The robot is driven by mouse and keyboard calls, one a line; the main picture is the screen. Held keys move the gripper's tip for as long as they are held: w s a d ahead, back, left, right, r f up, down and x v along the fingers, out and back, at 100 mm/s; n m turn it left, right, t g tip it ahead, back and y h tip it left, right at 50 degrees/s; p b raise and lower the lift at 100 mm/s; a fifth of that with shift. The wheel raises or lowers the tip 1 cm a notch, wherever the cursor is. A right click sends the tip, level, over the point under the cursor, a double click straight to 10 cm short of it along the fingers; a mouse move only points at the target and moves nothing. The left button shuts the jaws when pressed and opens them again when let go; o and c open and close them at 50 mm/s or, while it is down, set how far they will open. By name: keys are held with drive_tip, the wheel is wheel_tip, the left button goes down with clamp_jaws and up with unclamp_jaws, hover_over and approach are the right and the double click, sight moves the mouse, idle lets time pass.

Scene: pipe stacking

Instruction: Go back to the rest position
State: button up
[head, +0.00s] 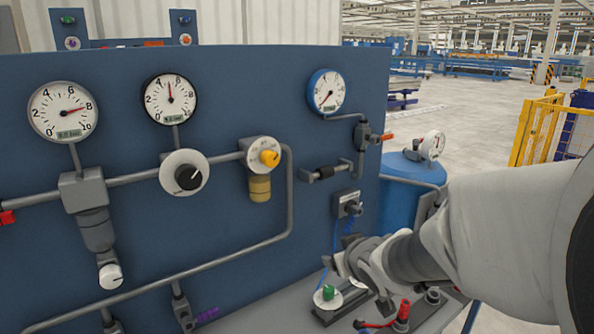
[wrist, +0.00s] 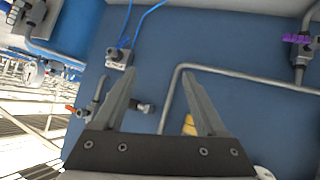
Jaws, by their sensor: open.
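My gripper (wrist: 159,73) is open in the wrist view, with its two long fingers apart and nothing between them. Behind the fingers is the blue panel (wrist: 230,100) with a bent grey pipe. In the head view my gripper (head: 336,264) is at the lower middle right, in front of the panel's right end, and my arm reaches in from the right edge. A small base with a green knob (head: 328,292) sits on the bench below the gripper. The exact gap between gripper and panel is hard to tell.
The blue panel (head: 230,80) carries several gauges, grey pipes and a yellow knob (head: 269,158). A blue tank (head: 400,200) stands to its right. A red-handled fitting (head: 403,310) is on the bench near my arm. Yellow fencing (head: 535,130) stands farther right on open floor.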

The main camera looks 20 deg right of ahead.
drive_tip(key=s+a+r+m+h, duration=0.1)
drive_tip(key=s+a+r, duration=0.2)
drive_tip(key=s+r, duration=0.6)
drive_tip(key=s+a+f+g+y, duration=0.2)
drive_tip(key=s+a+f+g, duration=0.2)
drive_tip(key=s+a, duration=0.4)
drive_tip(key=shift+s+a+f+g+y, duration=0.15)
drive_tip(key=shift+s+f+g+y, duration=0.35)
drive_tip(key=shift+s, duration=0.55)
drive_tip(key=shift+r, duration=0.2)
